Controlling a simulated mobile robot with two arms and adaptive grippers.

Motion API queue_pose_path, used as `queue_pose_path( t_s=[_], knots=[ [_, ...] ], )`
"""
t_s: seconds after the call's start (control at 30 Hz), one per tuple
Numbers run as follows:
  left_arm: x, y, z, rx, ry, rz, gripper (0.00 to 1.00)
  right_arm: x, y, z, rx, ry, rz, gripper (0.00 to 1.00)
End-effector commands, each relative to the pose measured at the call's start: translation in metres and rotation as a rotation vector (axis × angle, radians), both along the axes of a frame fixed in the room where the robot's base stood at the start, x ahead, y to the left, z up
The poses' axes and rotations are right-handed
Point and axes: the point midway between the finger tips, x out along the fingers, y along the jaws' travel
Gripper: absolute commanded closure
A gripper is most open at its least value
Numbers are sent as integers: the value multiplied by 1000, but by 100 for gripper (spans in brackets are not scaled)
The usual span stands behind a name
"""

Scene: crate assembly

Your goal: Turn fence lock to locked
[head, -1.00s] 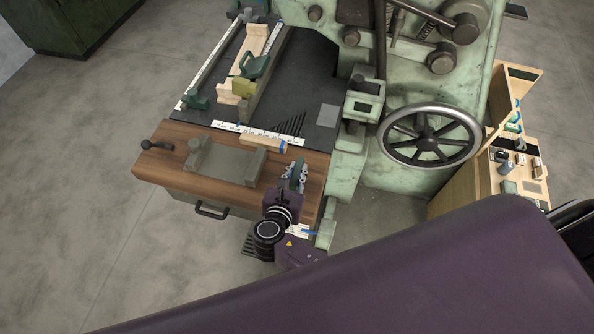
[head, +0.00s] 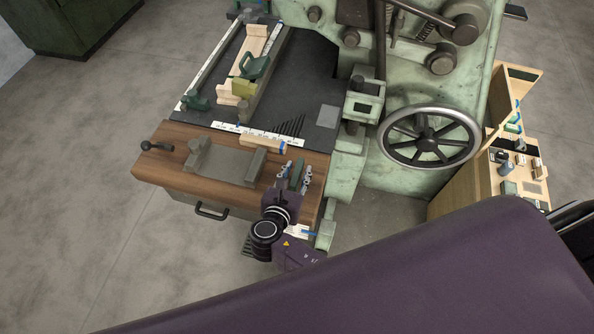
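My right gripper (head: 295,172) is over the right part of the wooden bench top. Its two fingers are spread, one on each side of a dark green piece (head: 296,175), with small gaps visible beside it. My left gripper is not in view. A long grey fence bar (head: 268,75) lies on the dark machine table, away from my gripper. A small green clamp-like part (head: 195,102) sits at the table's front left corner. A dark ball-ended lever (head: 157,146) is at the bench's left end. I cannot tell which part is the fence lock, or its setting.
The wooden bench top (head: 185,180) carries a grey metal frame (head: 225,164) and a pale wooden stick (head: 262,143). A green handled block (head: 257,66) sits by the fence. The green machine's handwheel (head: 427,139) stands at right. Bare floor lies at left.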

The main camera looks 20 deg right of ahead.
Motion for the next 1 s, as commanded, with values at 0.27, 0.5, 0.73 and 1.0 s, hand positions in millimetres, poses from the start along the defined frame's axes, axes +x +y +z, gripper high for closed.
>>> queue_pose_path(
  t_s=[0.27,0.5,0.73,1.0],
  knots=[
    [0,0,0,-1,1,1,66,-28,19,12,3,2,1,68],
    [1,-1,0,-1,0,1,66,-67,46,32,3,2,1,68],
    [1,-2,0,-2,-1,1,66,-87,61,44,2,1,0,68],
    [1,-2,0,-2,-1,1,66,-91,63,46,0,0,-1,68]
  ],
)
